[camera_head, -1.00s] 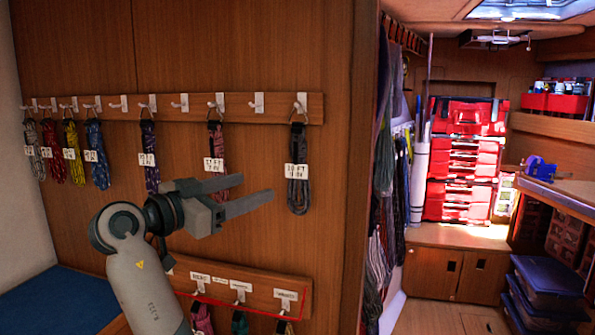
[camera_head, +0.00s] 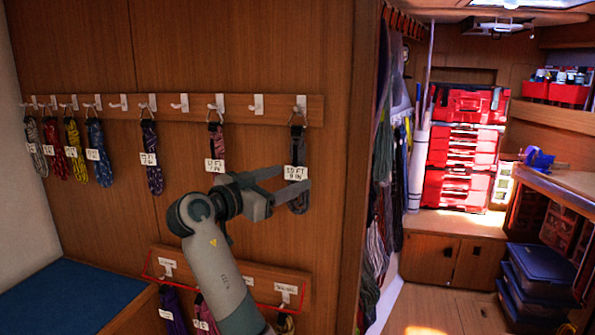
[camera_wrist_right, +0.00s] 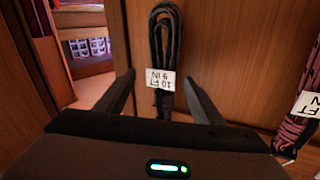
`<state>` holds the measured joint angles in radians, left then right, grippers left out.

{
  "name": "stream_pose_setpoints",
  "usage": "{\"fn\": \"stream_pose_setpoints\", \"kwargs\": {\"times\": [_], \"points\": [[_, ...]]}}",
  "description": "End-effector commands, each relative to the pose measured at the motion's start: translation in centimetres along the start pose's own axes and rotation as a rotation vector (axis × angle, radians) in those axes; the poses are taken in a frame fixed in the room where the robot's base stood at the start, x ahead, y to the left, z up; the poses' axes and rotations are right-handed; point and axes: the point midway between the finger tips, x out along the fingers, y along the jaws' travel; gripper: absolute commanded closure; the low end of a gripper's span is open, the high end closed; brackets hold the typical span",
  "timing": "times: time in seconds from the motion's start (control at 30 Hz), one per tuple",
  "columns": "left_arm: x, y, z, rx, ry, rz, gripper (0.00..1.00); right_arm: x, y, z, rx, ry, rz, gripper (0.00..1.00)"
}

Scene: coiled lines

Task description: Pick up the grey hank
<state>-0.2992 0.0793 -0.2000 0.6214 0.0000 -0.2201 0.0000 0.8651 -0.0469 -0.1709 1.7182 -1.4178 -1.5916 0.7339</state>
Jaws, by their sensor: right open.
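The dark grey hank (camera_head: 297,148) hangs from the rightmost hook of the upper rail, with a white tag reading about 10 FT 9 IN. My right gripper (camera_head: 297,177) is open at the hank's tag and lower loop, with its fingers pointing right and partly covering it. In the right wrist view the grey hank (camera_wrist_right: 164,32) shows between the open fingers of the right gripper (camera_wrist_right: 160,82). I cannot tell whether the fingers touch it. A lighter grey hank (camera_head: 36,150) hangs at the far left of the rail. My left gripper is not in view.
A pink hank (camera_head: 216,142) hangs left of the grey one and also shows in the right wrist view (camera_wrist_right: 298,122). Several other coloured hanks hang further left. A lower hook rail (camera_head: 262,280) with hanks is below my right arm. The wood panel ends just right of the hank.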

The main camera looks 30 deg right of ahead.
Motion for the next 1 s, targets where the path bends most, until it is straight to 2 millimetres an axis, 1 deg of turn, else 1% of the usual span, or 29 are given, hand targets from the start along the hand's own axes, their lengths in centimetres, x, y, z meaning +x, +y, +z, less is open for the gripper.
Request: {"fn": "stream_pose_setpoints", "kwargs": {"times": [0.17,0.27,0.47,0.6,0.7,0.83,1.0], "points": [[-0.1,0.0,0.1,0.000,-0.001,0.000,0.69,0.0,0.0,0.0,0.000,0.000,0.000,0.38],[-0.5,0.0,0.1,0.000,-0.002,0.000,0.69,0.3,0.0,-0.2,-0.001,0.001,0.001,0.38],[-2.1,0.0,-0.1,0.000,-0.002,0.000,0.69,1.9,-0.1,-0.8,-0.002,0.002,0.002,0.38],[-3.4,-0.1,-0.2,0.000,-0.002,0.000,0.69,3.2,-0.2,-0.9,-0.003,0.001,0.002,0.38],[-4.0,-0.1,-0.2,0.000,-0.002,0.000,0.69,4.3,-0.1,-0.8,-0.003,0.000,0.002,0.38],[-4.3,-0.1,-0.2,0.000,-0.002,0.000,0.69,5.1,-0.1,-0.6,-0.001,0.000,0.002,0.38],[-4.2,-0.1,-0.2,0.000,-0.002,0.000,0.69,5.2,-0.1,-0.4,-0.001,-0.001,0.000,0.38]]}}
